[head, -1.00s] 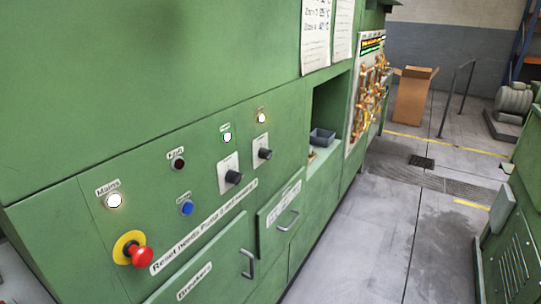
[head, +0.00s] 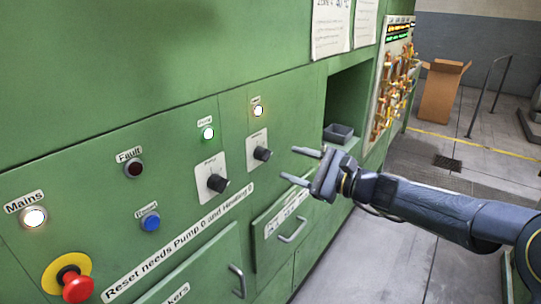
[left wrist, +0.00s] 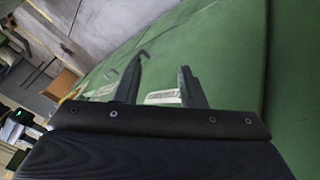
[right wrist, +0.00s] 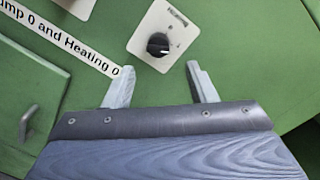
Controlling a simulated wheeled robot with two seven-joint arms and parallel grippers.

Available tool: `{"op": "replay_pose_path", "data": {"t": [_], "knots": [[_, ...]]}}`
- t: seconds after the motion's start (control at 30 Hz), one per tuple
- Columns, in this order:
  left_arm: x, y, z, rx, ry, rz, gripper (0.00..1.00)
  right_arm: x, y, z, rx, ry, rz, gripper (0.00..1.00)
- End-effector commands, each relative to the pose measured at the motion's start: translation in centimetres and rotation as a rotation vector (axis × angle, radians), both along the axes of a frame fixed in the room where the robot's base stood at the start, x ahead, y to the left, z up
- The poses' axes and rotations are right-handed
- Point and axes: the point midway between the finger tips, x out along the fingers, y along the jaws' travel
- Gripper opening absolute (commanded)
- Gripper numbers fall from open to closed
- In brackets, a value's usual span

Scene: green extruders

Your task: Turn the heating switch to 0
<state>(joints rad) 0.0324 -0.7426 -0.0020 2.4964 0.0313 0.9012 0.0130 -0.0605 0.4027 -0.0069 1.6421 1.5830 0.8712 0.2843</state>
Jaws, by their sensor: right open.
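Two black rotary switches on white plates sit on the green panel. The right-hand switch (head: 262,154) has a lit lamp above it, and the left-hand switch (head: 217,183) has a green lamp above it. In the right wrist view a switch (right wrist: 158,45) lies just beyond and between the open fingertips. My left gripper (left wrist: 163,62) shows in the left wrist view, fingers apart and empty.
A red emergency button (head: 77,287), blue button (head: 150,222) and Fault lamp (head: 134,168) are left of the switches. A drawer handle (head: 293,231) sticks out below my right gripper. A recess holds a grey bin (head: 338,133).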

Motion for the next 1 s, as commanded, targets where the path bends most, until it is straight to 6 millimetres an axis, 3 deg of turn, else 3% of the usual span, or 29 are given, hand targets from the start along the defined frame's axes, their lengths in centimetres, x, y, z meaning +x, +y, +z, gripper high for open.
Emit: {"op": "replay_pose_path", "data": {"t": [0.4, 0.8, 1.0], "knots": [[0.0, 0.0, 1.4, 0.0, 0.0, 0.0, 0.36, 3.2, 5.3, 0.2, -0.002, -0.002, 0.004, 0.52], [0.0, 0.0, 1.4, 0.0, 0.0, 0.0, 0.36, 3.7, 6.1, 0.1, -0.003, -0.003, 0.002, 0.52], [0.0, 0.0, 1.4, 0.0, 0.0, 0.0, 0.36, 3.7, 6.1, 0.1, -0.003, -0.003, 0.002, 0.28]]}}
